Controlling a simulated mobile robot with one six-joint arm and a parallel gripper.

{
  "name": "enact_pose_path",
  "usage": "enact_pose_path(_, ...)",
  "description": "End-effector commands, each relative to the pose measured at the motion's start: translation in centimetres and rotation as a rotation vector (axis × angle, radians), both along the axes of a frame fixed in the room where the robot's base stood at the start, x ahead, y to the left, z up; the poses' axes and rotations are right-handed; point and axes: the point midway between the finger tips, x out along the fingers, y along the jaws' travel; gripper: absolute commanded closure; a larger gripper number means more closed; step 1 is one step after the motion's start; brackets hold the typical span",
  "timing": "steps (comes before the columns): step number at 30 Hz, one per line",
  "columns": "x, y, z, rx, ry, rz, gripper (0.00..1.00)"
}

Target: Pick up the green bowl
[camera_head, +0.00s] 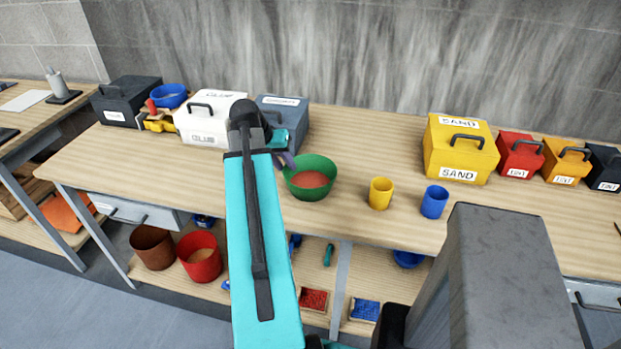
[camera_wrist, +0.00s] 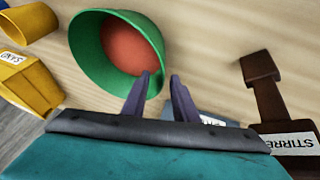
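The green bowl (camera_head: 325,191) stands upright on the workbench and holds a reddish-brown fill. It also shows in the wrist view (camera_wrist: 88,52) at the upper left. My gripper (camera_head: 288,160) is at the bowl's left rim in the head view. In the wrist view its two purple fingers (camera_wrist: 161,77) are apart, with the bowl's near rim appearing in line with the gap between them. The left finger overlaps the bowl in that picture. I cannot tell whether either finger touches the bowl. My arm hides part of the bench left of the bowl.
A yellow cup (camera_head: 381,194) and a blue cup (camera_head: 434,202) stand right of the bowl. A grey box (camera_head: 285,108) and a white GLUE box (camera_head: 203,125) stand behind it. A yellow SAND box (camera_head: 459,152) is farther right. In the wrist view, a brown stirrer (camera_wrist: 262,88) lies to the right.

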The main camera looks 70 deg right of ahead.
Motion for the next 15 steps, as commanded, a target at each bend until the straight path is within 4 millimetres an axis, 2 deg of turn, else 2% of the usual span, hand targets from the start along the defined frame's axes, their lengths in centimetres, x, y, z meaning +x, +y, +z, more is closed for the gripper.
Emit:
enact_pose_path(7, -0.4, -0.7, -1.6, 0.001, 0.000, 0.001, 0.74)
enact_pose_path(15, -0.5, -0.8, -2.1, 0.000, -0.001, 0.001, 0.74)
